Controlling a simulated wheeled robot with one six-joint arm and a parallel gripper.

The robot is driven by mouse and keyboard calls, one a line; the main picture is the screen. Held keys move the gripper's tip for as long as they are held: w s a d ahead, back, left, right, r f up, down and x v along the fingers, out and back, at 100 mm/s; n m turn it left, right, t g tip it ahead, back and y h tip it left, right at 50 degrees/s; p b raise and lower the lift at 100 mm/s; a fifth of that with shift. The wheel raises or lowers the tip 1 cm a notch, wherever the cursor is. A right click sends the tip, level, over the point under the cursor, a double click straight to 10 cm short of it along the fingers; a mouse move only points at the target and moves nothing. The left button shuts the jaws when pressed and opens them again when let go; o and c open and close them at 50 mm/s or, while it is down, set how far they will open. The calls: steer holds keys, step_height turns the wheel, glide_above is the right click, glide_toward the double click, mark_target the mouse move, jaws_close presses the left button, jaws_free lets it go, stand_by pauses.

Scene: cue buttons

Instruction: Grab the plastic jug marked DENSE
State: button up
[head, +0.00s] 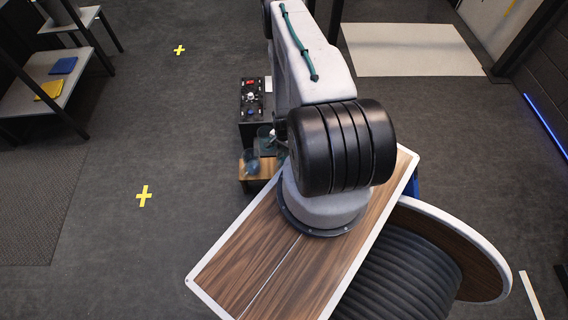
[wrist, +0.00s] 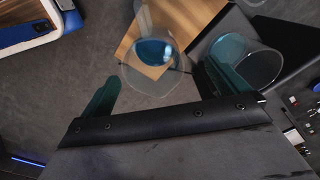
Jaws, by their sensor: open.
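A clear plastic jug (wrist: 152,52) with a blue-teal patch inside stands over a wooden top in the wrist view. A second clear vessel (wrist: 248,62) with a teal tint stands to its right on a dark surface. No DENSE marking is legible on either. In the head view the two clear vessels (head: 252,161) are small, and my arm partly covers that area.
A black panel with coloured buttons (head: 252,98) stands behind the vessels. The small wooden stand (head: 250,182) is close to my base. A shelf with blue and yellow items (head: 50,88) is at the left. Open grey floor with yellow crosses lies between.

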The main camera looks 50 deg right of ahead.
mark_target(284, 153)
steer(key=f, duration=0.6)
steer(key=s+f, duration=0.1)
steer(key=f, duration=0.1)
steer(key=shift+a+f, duration=0.3)
steer(key=shift+f, duration=0.1)
steer(key=shift+c, duration=0.2)
steer(key=c, duration=1.2)
steer(key=shift+r, duration=0.2)
